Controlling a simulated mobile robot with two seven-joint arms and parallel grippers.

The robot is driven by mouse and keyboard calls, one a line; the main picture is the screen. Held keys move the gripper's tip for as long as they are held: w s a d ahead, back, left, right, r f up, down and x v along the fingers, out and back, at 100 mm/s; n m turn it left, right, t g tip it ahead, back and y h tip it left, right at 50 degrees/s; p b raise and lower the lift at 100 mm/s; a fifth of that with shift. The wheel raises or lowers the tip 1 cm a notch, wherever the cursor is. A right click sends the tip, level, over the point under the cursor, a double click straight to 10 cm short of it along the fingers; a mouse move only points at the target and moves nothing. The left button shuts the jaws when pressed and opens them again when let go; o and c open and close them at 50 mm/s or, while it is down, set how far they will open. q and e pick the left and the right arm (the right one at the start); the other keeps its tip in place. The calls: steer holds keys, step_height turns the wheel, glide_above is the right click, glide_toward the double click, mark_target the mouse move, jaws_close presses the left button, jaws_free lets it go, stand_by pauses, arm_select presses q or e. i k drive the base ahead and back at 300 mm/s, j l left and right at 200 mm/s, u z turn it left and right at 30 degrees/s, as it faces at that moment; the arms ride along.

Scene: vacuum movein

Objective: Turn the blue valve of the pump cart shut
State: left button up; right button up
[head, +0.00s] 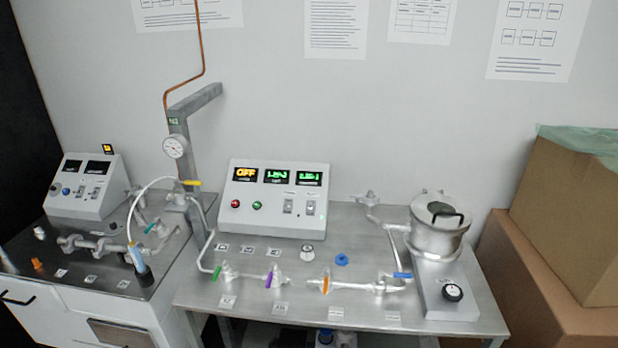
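The cart at the left, white with a dark metal top (85,262), seems to be the pump cart. On it a pale pipe run (100,246) carries a small teal-green handle (150,228) at its right end. A blue-and-white upright part (138,258) with a dark base stands at the cart's right edge. I cannot tell which is the blue valve. On the bench to the right, a blue valve handle (403,275) sits on the pipe beside the silver pot, lying about level. Neither of my grippers is in view.
The metal bench (225,295) holds a control box (274,200) reading OFF, green, purple and orange handles, a loose-looking blue piece (341,259) and a lidded silver pot (438,228). A grey post (182,140) with a gauge rises between cart and bench. Cardboard boxes (570,210) crowd the right.

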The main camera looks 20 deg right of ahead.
mark_target(381, 273)
steer(key=z, duration=1.35)
